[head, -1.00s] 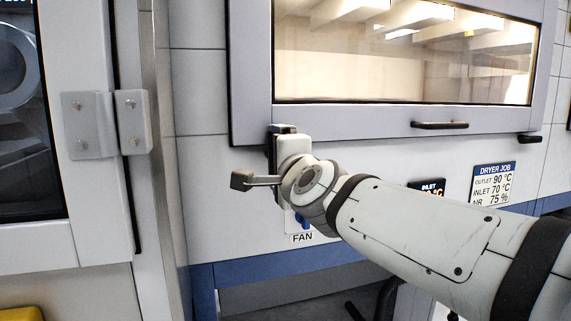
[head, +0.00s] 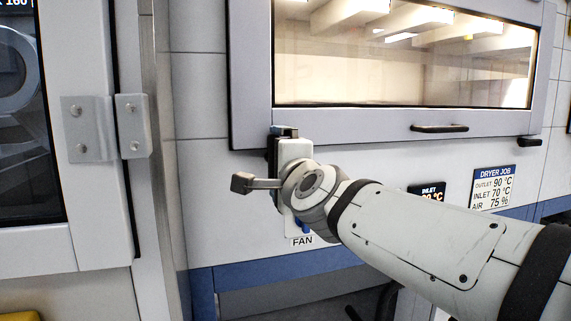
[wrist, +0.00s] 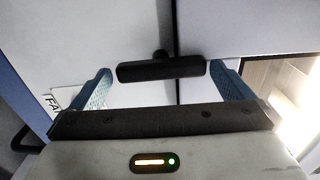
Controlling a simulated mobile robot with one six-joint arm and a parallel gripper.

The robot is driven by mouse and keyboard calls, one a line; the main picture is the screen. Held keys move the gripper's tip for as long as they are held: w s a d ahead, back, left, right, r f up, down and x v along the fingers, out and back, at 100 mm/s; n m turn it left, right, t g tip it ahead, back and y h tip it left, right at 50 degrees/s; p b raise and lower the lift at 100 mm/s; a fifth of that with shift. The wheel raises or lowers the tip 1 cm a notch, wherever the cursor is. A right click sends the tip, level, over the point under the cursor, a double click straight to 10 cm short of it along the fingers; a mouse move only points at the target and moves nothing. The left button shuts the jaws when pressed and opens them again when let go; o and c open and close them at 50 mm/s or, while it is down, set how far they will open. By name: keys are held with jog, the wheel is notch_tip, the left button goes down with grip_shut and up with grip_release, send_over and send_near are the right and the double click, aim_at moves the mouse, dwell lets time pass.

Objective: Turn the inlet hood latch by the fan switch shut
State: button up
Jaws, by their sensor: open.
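The inlet hood latch is a black bar on a short round pivot (wrist: 160,71), in the wrist view. It lies level in that picture, in front of the seam between the light panel and the hood frame. My gripper (wrist: 162,80) is open, with one blue finger by each end of the bar; narrow gaps seem to show, and contact is unclear. In the head view my wrist hides the latch, and most of my gripper is hidden against the hood's lower left corner. The blue fan switch (head: 304,225) shows partly below my wrist, above the FAN label (head: 302,241).
The hood window (head: 400,60) has a black handle (head: 440,128) on its lower frame and another black latch (head: 530,141) at lower right. An INLET display and a DRYER JOB card (head: 492,187) are right of my wrist. A hinged door frame (head: 90,190) stands at left.

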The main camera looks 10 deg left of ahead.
jog(key=p+v, duration=0.2)
jog(key=v, duration=0.5)
jog(key=shift+s, duration=0.3)
jog(key=shift+d, duration=0.1)
